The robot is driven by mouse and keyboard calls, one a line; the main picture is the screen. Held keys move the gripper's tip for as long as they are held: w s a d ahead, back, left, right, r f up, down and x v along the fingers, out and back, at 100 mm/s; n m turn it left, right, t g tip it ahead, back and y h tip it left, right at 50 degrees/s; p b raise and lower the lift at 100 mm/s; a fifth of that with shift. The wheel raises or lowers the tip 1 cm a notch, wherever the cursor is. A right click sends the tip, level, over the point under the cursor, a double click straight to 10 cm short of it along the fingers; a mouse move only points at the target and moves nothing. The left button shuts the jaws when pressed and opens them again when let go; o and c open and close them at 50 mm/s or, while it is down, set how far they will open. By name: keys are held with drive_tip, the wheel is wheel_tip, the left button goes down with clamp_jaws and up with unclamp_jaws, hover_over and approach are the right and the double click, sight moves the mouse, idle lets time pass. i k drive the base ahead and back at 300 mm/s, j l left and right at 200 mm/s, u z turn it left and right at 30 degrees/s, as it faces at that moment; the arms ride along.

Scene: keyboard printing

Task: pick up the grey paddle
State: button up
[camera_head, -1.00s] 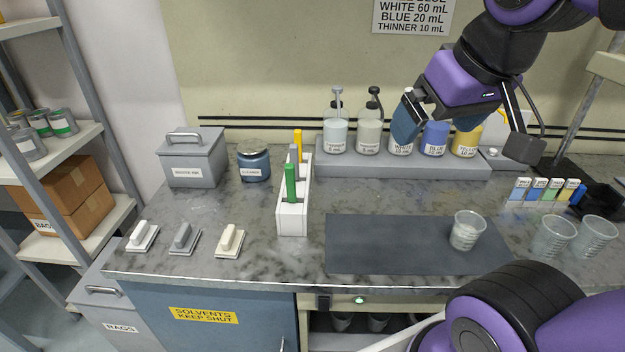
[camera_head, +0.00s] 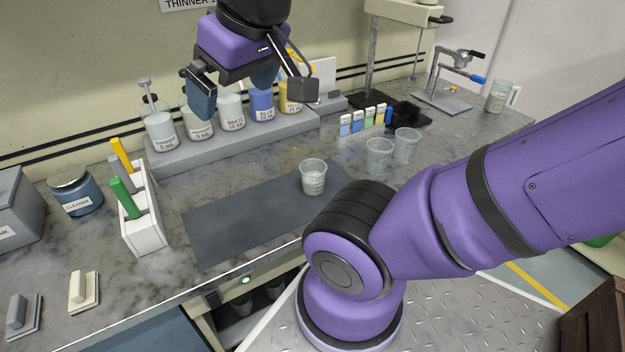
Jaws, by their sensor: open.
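A white rack (camera_head: 146,232) on the counter at the left holds upright handles, one green (camera_head: 124,198) and one orange (camera_head: 121,154). A slim grey handle (camera_head: 115,164) shows partly between them, mostly hidden. A grey block-handled pad (camera_head: 16,312) also lies flat at the lower left corner, beside a cream one (camera_head: 78,290). I cannot tell which grey thing is the paddle. My gripper (camera_head: 233,92) is open and empty, up in front of the bottle row, right of the rack and well apart from both grey things.
Labelled bottles (camera_head: 231,111) stand on a grey riser (camera_head: 180,158) behind the rack. A dark mat (camera_head: 235,222) holds a clear cup (camera_head: 313,177); two more cups (camera_head: 379,156) stand to its right. A blue cleaner jar (camera_head: 75,192) is left of the rack.

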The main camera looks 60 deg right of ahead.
sight(115, 160)
drive_tip(key=i+j+z, duration=0.2)
drive_tip(key=j, duration=0.15)
drive_tip(key=i+j+z, duration=0.2)
drive_tip(key=j, duration=0.2)
drive_tip(key=j+z, duration=0.2)
drive_tip(key=j, duration=0.15)
drive_tip(key=i+j+z, duration=0.2)
drive_tip(key=j, duration=0.25)
drive_tip(key=k, duration=0.05)
